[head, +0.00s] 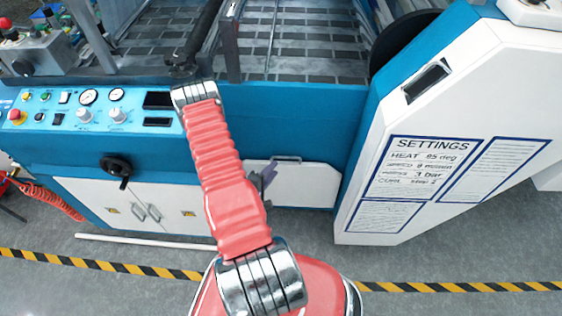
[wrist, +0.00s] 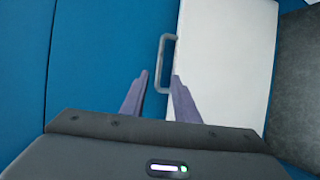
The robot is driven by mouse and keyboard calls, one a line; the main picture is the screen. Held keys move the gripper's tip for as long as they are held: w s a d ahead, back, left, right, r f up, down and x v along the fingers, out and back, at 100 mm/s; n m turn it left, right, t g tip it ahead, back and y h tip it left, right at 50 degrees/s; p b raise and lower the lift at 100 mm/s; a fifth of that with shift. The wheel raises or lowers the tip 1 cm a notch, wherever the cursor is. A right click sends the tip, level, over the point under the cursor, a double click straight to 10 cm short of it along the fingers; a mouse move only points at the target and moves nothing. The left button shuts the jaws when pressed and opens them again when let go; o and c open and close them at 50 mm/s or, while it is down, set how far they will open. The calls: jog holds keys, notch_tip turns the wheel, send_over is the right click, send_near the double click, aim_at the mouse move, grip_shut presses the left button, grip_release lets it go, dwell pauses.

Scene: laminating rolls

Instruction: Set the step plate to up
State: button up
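The step plate is a white panel low on the blue machine front, seen in the head view (head: 308,188) and in the wrist view (wrist: 228,70). Its grey bar handle (head: 287,158) is at the top edge in the head view; in the wrist view the handle (wrist: 164,55) is at the plate's left edge. My gripper (head: 268,174) has purple fingers and is at the plate's left part, partly hidden by my arm. In the wrist view my gripper (wrist: 160,85) is open, with the handle's lower end between the fingertips. Contact cannot be told.
A control panel (head: 85,112) with gauges and knobs is at the left, above white cabinet doors (head: 140,205). A white settings housing (head: 430,140) juts out at the right.

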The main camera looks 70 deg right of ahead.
jog(key=x, duration=0.7)
jog(key=shift+d, duration=0.35)
jog(key=shift+f, duration=0.15)
jog(key=shift+c, duration=0.7)
jog(key=shift+s, duration=0.1)
grip_shut()
jog(key=shift+a, duration=0.1)
